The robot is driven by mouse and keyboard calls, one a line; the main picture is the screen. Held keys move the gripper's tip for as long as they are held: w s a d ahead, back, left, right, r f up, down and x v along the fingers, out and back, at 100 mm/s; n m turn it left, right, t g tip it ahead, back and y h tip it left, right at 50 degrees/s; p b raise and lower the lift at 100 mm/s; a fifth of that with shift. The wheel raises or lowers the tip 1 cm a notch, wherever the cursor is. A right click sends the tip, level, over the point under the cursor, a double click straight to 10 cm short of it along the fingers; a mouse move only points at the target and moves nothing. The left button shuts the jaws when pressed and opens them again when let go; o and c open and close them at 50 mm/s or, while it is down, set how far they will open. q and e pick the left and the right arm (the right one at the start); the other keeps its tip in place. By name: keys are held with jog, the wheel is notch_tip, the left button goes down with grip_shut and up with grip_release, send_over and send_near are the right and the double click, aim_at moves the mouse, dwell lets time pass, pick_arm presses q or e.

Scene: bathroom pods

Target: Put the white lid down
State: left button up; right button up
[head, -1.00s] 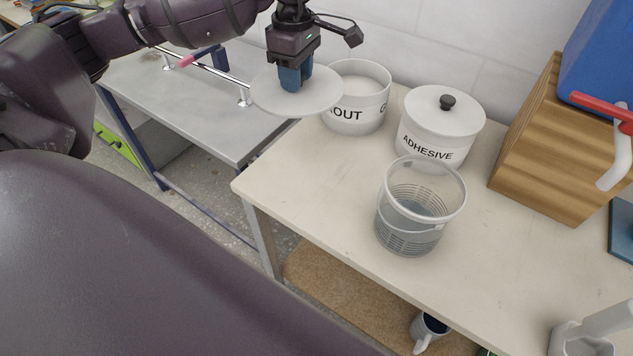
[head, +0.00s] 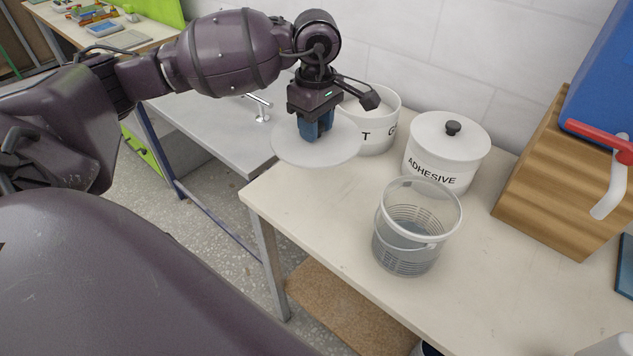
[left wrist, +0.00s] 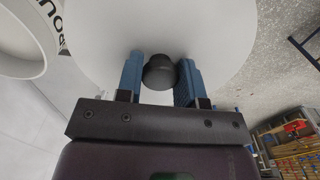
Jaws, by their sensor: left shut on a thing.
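My left gripper (head: 317,133) is shut on the white lid (head: 289,147), holding it roughly level by its knob. In the left wrist view the dark knob (left wrist: 160,72) sits between the blue fingers, with the lid (left wrist: 215,30) beyond. In the head view the lid overlaps the left end of the cream table (head: 300,207) and hides part of the open grout pot (head: 378,140), which stands just right of it. The pot's rim also shows in the left wrist view (left wrist: 28,72). My right gripper is not in view.
A lidded adhesive pot (head: 446,155) stands right of the grout pot. A clear ribbed bucket (head: 410,255) stands in front of it. A wooden box (head: 560,185) is at the right. The table's front left is bare. A grey metal table (head: 215,130) is at the left.

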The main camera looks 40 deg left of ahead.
aim_at(316, 192)
pick_arm(q)
notch_tip(316, 192, down, 15)
jog(key=shift+r+b, duration=0.1)
jog(key=shift+b, duration=0.4)
jog(key=shift+f, duration=0.2)
jog(key=o, duration=0.9)
notch_tip(316, 192, up, 12)
jog(key=shift+r+p, duration=0.2)
jog(key=shift+p, duration=0.15)
dwell(0.4)
